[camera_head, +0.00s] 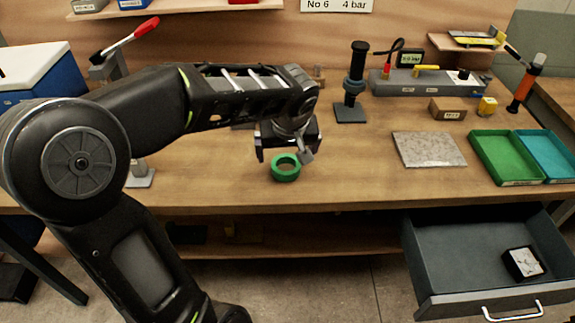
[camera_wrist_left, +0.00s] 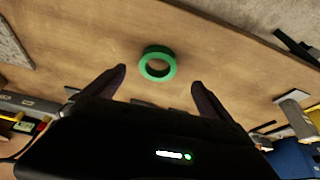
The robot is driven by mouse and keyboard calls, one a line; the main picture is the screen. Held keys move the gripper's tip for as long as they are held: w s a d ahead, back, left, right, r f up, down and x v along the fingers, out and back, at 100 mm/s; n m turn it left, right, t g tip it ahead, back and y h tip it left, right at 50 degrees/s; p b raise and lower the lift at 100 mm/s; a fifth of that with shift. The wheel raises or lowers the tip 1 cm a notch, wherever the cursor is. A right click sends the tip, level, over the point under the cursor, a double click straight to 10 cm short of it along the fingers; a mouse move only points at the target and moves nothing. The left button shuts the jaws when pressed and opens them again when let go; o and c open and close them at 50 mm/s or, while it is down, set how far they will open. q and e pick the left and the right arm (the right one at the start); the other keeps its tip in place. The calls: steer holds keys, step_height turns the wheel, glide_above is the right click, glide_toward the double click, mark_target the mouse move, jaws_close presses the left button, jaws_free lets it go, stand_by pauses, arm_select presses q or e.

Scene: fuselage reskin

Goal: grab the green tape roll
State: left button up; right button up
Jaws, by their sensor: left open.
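The green tape roll (camera_head: 285,168) lies flat on the wooden bench, near its front edge. It also shows in the left wrist view (camera_wrist_left: 157,64), ahead of and between the two dark fingertips, with its hole facing the camera. My left gripper (camera_head: 283,156) is just behind and above the roll in the head view, with its fingers apart. In the left wrist view, my left gripper (camera_wrist_left: 160,78) is open, and nothing is between its fingers. My right gripper does not show.
A grey stone plate (camera_head: 429,149) lies to the right, beside green (camera_head: 507,157) and teal (camera_head: 549,154) trays. A black stand (camera_head: 353,84) rises behind the roll. A drawer (camera_head: 470,261) hangs open at the lower right. Bench around the roll is clear.

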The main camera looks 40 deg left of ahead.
mark_target(286, 168)
arm_select(q)
steer(key=shift+x, duration=1.1)
steer(key=shift+w+p+x, duration=0.15)
steer(key=shift+p+x, duration=0.15)
steer(key=shift+x, duration=1)
steer(key=shift+w+p+x, duration=0.1)
steer(key=shift+p+x, duration=0.2)
steer(key=shift+x, duration=1)
steer(key=shift+r, duration=0.1)
steer(key=c, duration=1.5)
steer(key=shift+o, duration=0.2)
steer(key=shift+r, duration=0.1)
step_height(286, 168, up, 10)
